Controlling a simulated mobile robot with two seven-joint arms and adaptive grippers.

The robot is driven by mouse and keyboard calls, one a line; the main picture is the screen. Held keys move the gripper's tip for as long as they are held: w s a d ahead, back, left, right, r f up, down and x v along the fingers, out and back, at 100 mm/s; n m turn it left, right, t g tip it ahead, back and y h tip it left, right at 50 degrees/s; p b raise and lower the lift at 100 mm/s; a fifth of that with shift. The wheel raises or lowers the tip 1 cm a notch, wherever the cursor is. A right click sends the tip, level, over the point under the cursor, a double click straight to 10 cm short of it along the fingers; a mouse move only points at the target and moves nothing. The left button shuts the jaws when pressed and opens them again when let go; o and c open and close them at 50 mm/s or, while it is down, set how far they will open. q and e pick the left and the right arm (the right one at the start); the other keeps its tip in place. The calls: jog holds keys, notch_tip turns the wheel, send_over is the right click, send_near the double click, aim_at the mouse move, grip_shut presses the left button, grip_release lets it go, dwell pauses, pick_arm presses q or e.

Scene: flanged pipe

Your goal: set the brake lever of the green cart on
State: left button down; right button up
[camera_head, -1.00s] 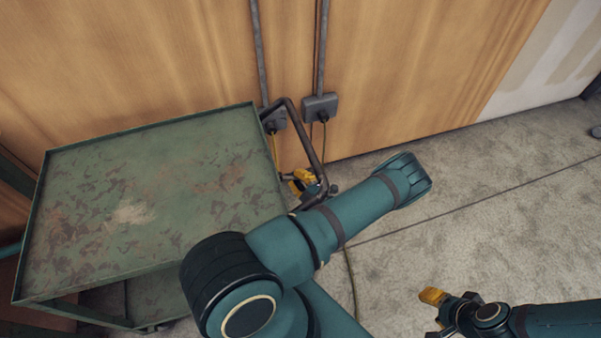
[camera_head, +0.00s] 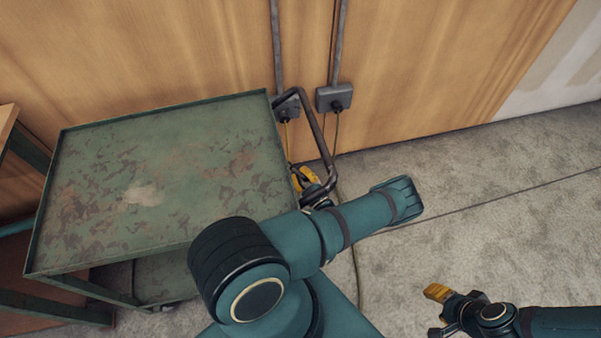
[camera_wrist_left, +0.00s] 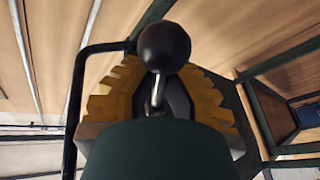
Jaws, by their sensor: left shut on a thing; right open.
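The green cart (camera_head: 165,175), with a worn, rust-marked top, stands at the left in the head view. Its bent dark handle (camera_head: 318,138) rises at its right end, and the handle also shows in the wrist view (camera_wrist_left: 75,105). The brake lever has a black ball knob (camera_wrist_left: 164,47) on a thin metal stem (camera_wrist_left: 155,92). My left gripper (camera_head: 305,178) is beside the handle at the cart's right end, partly hidden by my arm. Its yellow fingers, seen in the wrist view (camera_wrist_left: 160,95), are shut around the lever. My right gripper (camera_head: 437,311) is open and empty over the floor.
A wooden wall (camera_head: 430,75) stands close behind the cart, with two grey sockets and plugged cables; one socket (camera_head: 334,97) is right of the handle. A cable lies on the floor below. A wood-topped bench (camera_head: 8,125) is at the left edge. The concrete floor (camera_head: 510,190) at right is clear.

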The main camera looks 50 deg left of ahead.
dwell(0.3)
pick_arm(q)
jog(key=c, duration=1)
grip_release()
jog(key=v, duration=1.2)
